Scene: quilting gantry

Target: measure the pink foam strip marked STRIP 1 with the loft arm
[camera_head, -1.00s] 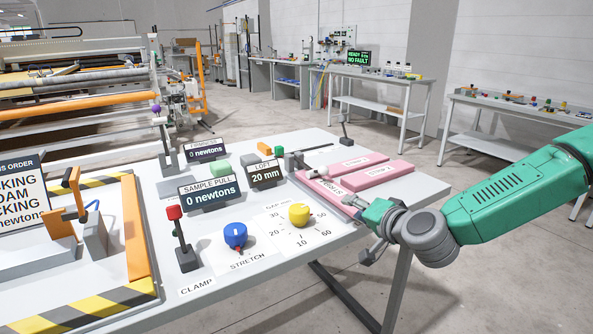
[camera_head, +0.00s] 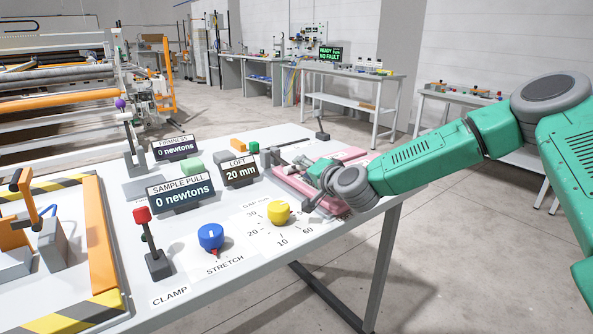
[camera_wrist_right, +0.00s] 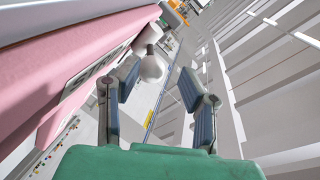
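Two pink foam strips lie side by side at the right end of the white table in the head view, partly hidden by my right gripper and wrist. The farther strip (camera_head: 347,154) and the nearer strip (camera_head: 292,188) show no readable marking now. The LOFT display (camera_head: 240,170) reads 20 mm. My left gripper is out of view.
Left of the strips stand the SAMPLE PULL display (camera_head: 181,192), a yellow dial (camera_head: 278,212), a blue STRETCH knob (camera_head: 210,237) and a red-topped CLAMP lever (camera_head: 150,245). Open floor lies right of the table.

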